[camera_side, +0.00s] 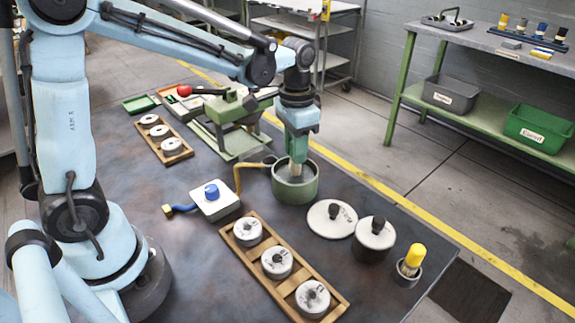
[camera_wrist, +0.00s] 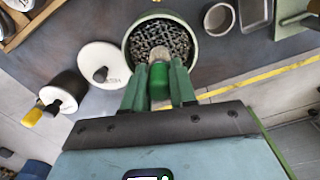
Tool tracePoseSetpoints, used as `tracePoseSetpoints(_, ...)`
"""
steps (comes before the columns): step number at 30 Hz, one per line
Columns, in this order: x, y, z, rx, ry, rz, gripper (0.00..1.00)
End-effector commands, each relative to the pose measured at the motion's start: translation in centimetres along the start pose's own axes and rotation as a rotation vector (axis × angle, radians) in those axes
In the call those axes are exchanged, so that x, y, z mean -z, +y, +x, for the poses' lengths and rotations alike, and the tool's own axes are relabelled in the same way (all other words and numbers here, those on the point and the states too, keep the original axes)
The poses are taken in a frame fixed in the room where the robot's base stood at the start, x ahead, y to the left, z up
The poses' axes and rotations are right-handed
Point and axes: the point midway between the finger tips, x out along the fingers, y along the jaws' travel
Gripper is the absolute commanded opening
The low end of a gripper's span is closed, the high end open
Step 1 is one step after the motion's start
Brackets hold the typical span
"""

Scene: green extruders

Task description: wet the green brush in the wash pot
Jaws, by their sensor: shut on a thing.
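My gripper (camera_side: 297,152) points down over the green wash pot (camera_side: 295,190) and is shut on the green brush. In the wrist view the brush's green handle (camera_wrist: 158,80) sits between my two green fingers (camera_wrist: 160,72). Its pale bristles (camera_wrist: 158,55) lie inside the pot's rim (camera_wrist: 127,48), over a dark mesh-like inside. In the side view the pale brush end (camera_side: 296,169) is within the pot's mouth. I cannot tell whether the bristles touch the bottom or any liquid. The pot stands upright on the dark table.
A white lid (camera_side: 326,220) lies right of the pot, beside a lidded dark pot (camera_side: 372,246) and a yellow brush (camera_side: 412,258) in a cup. A wooden rack (camera_side: 290,295) of discs is in front. A blue-knobbed box (camera_side: 215,203) and a green press (camera_side: 232,108) stand left.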

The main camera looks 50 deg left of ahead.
Motion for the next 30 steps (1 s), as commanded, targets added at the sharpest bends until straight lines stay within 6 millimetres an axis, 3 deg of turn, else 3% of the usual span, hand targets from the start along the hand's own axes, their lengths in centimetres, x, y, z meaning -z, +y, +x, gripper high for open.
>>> tracePoseSetpoints(30,0.01,0.0,0.85,0.0,0.0,0.0,0.0)
